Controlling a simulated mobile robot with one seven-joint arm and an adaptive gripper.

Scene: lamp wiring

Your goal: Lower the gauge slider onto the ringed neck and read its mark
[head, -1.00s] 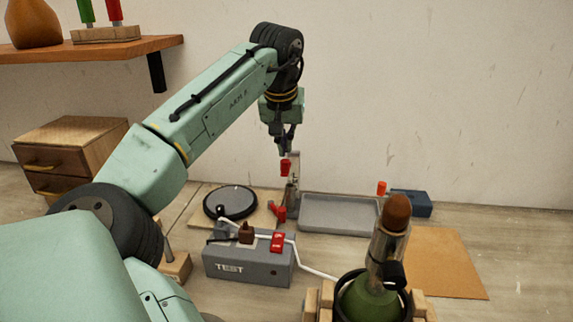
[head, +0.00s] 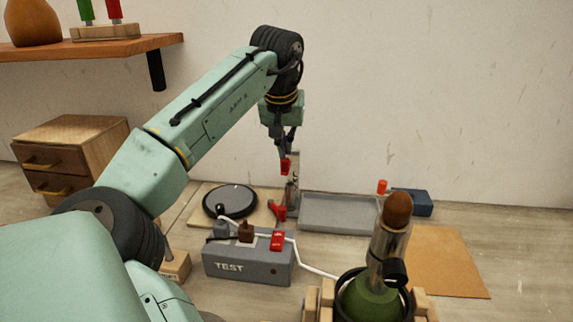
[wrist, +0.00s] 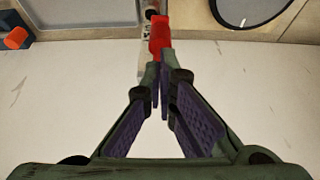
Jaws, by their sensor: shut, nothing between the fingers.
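The small red gauge slider (head: 285,167) is at a thin upright post at the back of the bench, above a small metallic neck (head: 292,190). Rings on that neck are too small to make out. My gripper (head: 283,154) points down just above the slider, with its fingers shut and empty. In the wrist view the red slider (wrist: 159,34) lies just beyond the closed fingertips (wrist: 160,72). I cannot tell whether they touch it. No mark on the gauge is readable.
A grey tray (head: 338,226) is right of the gauge and a round black-rimmed disc (head: 231,202) left of it. The grey TEST box (head: 247,267) with a red switch (head: 277,241) stands in front. A green bottle (head: 372,299) with a tall brown-tipped neck stands at front right.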

